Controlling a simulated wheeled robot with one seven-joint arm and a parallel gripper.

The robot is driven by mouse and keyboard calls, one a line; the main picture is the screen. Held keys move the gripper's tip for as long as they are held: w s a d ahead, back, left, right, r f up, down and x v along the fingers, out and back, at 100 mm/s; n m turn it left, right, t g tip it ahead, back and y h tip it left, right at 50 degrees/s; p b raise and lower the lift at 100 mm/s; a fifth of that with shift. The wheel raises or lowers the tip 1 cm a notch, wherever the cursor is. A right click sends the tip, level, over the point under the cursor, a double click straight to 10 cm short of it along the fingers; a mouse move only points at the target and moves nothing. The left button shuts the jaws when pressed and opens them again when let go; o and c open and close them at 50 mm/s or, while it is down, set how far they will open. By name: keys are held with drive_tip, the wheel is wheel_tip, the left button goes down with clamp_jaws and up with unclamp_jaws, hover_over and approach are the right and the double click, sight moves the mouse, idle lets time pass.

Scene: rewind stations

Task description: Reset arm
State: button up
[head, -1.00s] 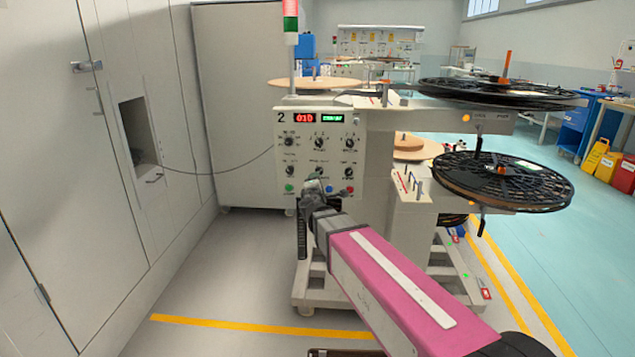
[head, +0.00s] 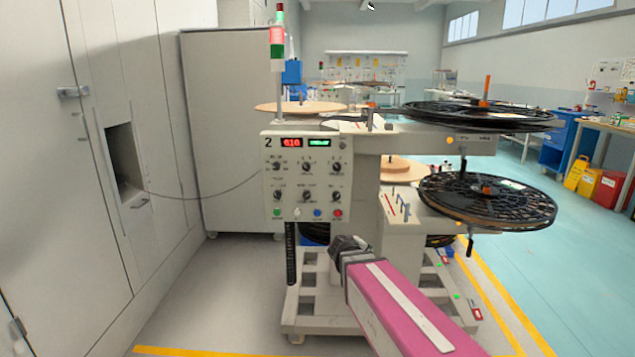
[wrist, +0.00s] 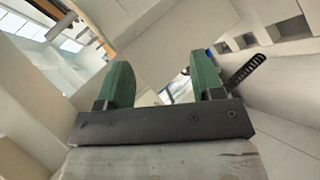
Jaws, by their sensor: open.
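My gripper (wrist: 163,78) shows in the wrist view with two green fingers spread apart. Nothing is between them. In the head view my arm with its pink cover reaches in from the bottom right. Its dark wrist end is just below and right of the control panel (head: 307,180) of rewind station 2, and the fingers cannot be made out there. The panel has a red and a green display, several black knobs and a bottom row of coloured buttons, all uncovered.
Two black reels, upper (head: 480,117) and lower (head: 487,200), stick out on the station's right. Grey cabinets (head: 75,190) line the left, with a cable running from a recess to the panel. A light tower (head: 278,45) stands above. Blue floor at right is open.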

drive_tip(key=s+d+f+m+g+y, duration=0.1)
drive_tip(key=s+f+m+g+y, duration=0.2)
drive_tip(key=s, duration=0.5)
drive_tip(key=s+d+f+m+g+y, duration=0.2)
drive_tip(key=s+f+m+g+y, duration=0.1)
drive_tip(key=s+f+g, duration=0.3)
wheel_tip(320, 180, down, 2)
drive_tip(key=shift+s+d+f+m+y, duration=0.2)
drive_tip(key=shift+s+m+y, duration=0.1)
drive_tip(key=shift+s+m, duration=0.65)
drive_tip(key=shift+s, duration=0.15)
